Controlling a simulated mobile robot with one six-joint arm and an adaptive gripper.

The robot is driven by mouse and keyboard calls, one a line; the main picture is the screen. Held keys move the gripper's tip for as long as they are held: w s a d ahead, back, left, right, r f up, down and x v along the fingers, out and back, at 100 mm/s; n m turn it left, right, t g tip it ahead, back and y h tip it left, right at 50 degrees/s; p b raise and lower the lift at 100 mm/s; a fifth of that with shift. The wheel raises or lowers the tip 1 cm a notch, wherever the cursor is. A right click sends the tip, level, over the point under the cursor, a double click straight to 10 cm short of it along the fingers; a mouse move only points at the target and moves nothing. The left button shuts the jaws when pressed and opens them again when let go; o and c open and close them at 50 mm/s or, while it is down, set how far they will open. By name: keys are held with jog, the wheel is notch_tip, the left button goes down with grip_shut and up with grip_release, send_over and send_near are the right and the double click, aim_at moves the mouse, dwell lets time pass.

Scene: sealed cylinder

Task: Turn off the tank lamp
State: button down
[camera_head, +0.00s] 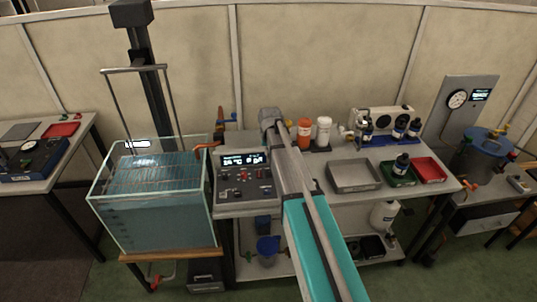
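The water tank (152,215) is a clear glass box with blue water, standing on a wooden-edged stand at the left. A small bright white patch (137,144) shows at its back rim; it may be the lit tank lamp or a reflection. A control panel (245,180) with a lit display (243,159) and several small knobs and switches stands just right of the tank. Their labels and positions are too small to read. My grey and teal arm reaches from the bottom edge up past the panel's right side. I cannot make out my gripper.
A black column (148,85) with a metal frame rises behind the tank. Right of my arm, the bench holds a grey tray (354,176), a green tray (398,173), a red tray (430,170) and several bottles. A gauge board (460,108) stands farther right.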

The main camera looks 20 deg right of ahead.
jog(key=b, duration=0.8)
send_over(268, 175)
jog(key=shift+s+x, duration=0.25)
jog(key=shift+x, duration=1.15)
jog(key=shift+s+x, duration=0.3)
jog(key=shift+x, duration=1.15)
jog(key=shift+s+x, duration=0.25)
jog(key=shift+x, duration=1.15)
jog(key=shift+s+a+f+b, duration=0.1)
jog(key=shift+s+f+b, duration=0.05)
jog(key=shift+f+b, duration=0.95)
jog(key=shift+s+a+f+b, duration=0.1)
jog(key=shift+s+f+b, duration=0.05)
jog(key=shift+f+b, duration=0.85)
